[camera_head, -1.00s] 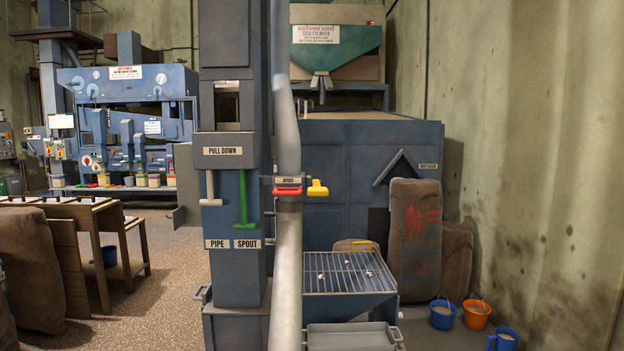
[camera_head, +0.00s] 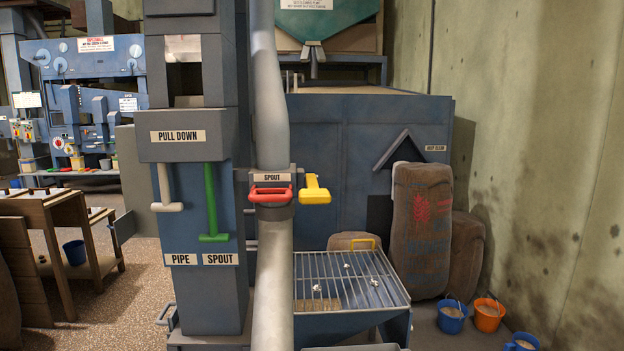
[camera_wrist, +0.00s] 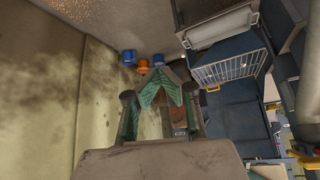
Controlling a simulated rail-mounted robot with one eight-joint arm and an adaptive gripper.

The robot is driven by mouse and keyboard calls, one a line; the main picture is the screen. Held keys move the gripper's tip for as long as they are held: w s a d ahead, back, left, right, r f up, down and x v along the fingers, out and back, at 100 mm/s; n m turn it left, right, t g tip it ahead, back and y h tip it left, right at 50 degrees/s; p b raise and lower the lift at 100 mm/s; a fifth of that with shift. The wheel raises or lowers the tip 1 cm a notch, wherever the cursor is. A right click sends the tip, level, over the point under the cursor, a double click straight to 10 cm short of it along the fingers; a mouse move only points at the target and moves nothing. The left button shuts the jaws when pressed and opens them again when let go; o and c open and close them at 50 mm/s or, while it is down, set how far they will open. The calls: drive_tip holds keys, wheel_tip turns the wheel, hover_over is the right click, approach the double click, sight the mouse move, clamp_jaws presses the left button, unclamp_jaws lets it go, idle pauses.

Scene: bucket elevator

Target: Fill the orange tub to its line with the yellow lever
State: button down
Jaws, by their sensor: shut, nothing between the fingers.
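The orange tub (camera_head: 488,318) stands on the floor at the lower right of the head view. Pale material shows inside it; its line is not readable. It also shows small in the wrist view (camera_wrist: 143,67). The yellow lever (camera_head: 315,190) sticks out to the right of the pipe collar labelled SPOUT, beside a red handle (camera_head: 270,194). My gripper (camera_wrist: 165,82) shows only in the wrist view, shut and empty, with its teal finger pads meeting. It is well above the floor and apart from the tub and lever.
Blue tubs (camera_head: 452,318) stand on either side of the orange one. A barred grate hopper (camera_head: 345,282) lies below the lever. Sacks (camera_head: 420,228) lean behind it. A white handle (camera_head: 166,190) and a green handle (camera_head: 212,205) hang on the column at left.

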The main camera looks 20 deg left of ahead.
drive_tip(key=shift+s, duration=0.15)
drive_tip(key=w+a+r+n+g+p, duration=0.1)
drive_tip(key=w+a+r+n+p, duration=0.2)
drive_tip(key=w+r, duration=0.45)
drive_tip(key=w+a+r+n+g+p, duration=0.1)
drive_tip(key=w+a+r+n+p, duration=0.2)
drive_tip(key=r, duration=0.7)
wheel_tip(320, 180, up, 21)
drive_tip(key=n+g+p, duration=0.5)
drive_tip(key=n+p, duration=1.1)
drive_tip(key=p, duration=0.1)
hover_over(316, 191)
drive_tip(key=shift+s+r, duration=0.1)
drive_tip(key=shift+s, duration=0.05)
wheel_tip(316, 191, down, 14)
drive_tip(key=p, duration=0.3)
